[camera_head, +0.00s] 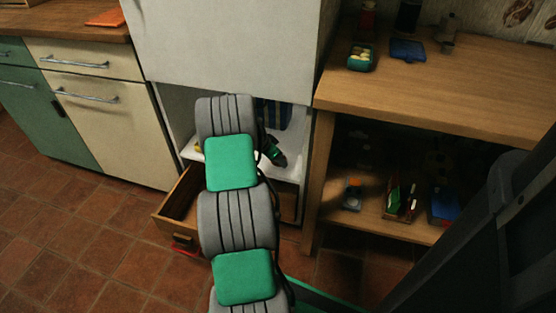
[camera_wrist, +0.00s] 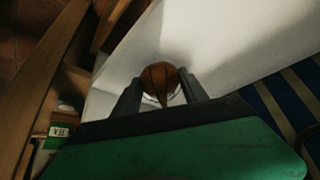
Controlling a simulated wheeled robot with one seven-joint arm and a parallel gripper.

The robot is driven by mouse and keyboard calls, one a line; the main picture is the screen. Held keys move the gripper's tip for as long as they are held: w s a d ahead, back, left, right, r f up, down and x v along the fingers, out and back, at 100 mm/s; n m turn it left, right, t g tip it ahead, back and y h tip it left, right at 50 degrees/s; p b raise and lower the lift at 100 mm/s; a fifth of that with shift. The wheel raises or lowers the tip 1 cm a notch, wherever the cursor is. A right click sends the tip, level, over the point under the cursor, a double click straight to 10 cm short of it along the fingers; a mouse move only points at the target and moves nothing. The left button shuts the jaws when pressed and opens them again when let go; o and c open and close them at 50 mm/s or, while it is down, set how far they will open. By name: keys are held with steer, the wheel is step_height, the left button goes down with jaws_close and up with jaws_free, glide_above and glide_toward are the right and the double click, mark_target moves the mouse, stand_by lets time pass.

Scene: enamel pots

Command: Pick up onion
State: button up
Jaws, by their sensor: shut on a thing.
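The onion (camera_wrist: 160,80) is round and brown-orange with darker streaks. It shows in the wrist view between the two dark fingers of my gripper (camera_wrist: 161,92). My gripper is shut on it, with a finger at each side, over a white surface. Whether the onion touches that surface I cannot tell. In the head view my gripper (camera_head: 272,152) reaches into the white niche under the big white cabinet, and my arm hides much of it. The onion cannot be made out in the head view.
The white shelf (camera_head: 289,170) is in a tight niche. A blue striped thing (camera_wrist: 272,117) stands to the right of my gripper. An open wooden drawer (camera_head: 181,205) juts out below. A wooden table (camera_head: 440,95) with small items stands at the right.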

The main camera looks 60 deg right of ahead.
steer(key=shift+r+p, duration=0.35)
steer(key=shift+r, duration=0.2)
step_height(320, 180, up, 3)
steer(key=shift+p, duration=0.95)
steer(key=s+a+r+p, duration=0.5)
steer(key=a+r, duration=0.4)
steer(key=a, duration=0.4)
steer(key=w+a+f+b, duration=0.4)
steer(key=w+a+f, duration=0.1)
steer(key=w, duration=0.4)
steer(key=w+a+f+b, duration=0.4)
steer(key=w+a+f, duration=0.1)
steer(key=w, duration=0.5)
steer(key=w+a+f+b, duration=0.4)
steer(key=w+a, duration=0.3)
steer(key=w, duration=0.2)
steer(key=shift+w+f+b, duration=0.35)
steer(key=shift+f+b, duration=0.05)
steer(key=shift+f, duration=0.35)
steer(key=shift+s+d, duration=0.2)
steer(key=shift+d, duration=0.25)
